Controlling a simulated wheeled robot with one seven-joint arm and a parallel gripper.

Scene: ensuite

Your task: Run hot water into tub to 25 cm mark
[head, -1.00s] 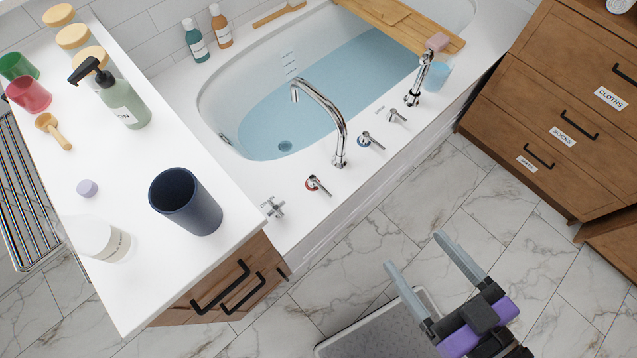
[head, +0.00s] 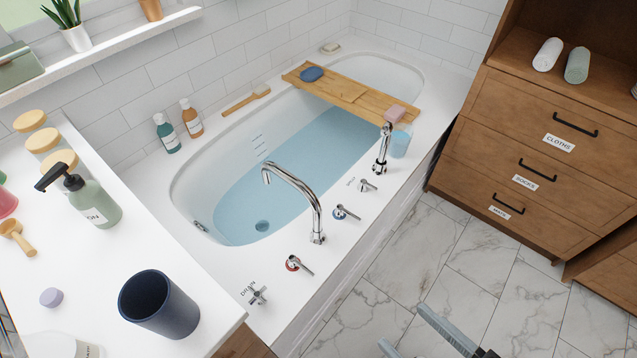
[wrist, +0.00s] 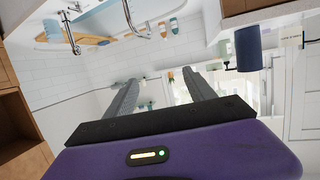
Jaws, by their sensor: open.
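The white bathtub (head: 185,190) in the head view holds a pool of blue water (head: 290,180). Short level marks (head: 257,146) show on its inner far wall above the water; their figures are too small to read. A curved chrome spout (head: 300,187) stands on the front deck. The red-ringed hot lever (head: 299,264) is left of the spout's base, the blue-ringed lever (head: 346,212) right of it. No stream shows under the spout. A cross handle marked DRAIN (head: 257,294) is further left. My gripper (head: 412,328) is open and empty over the floor, apart from the taps; its fingers show in the wrist view (wrist: 160,88).
A white counter (head: 95,275) at left holds a dark blue cup (head: 160,305), a pump bottle (head: 88,200) and jars. A wooden tray (head: 350,97) spans the tub. A drawer cabinet (head: 530,150) stands right. The marble floor (head: 430,250) between is clear.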

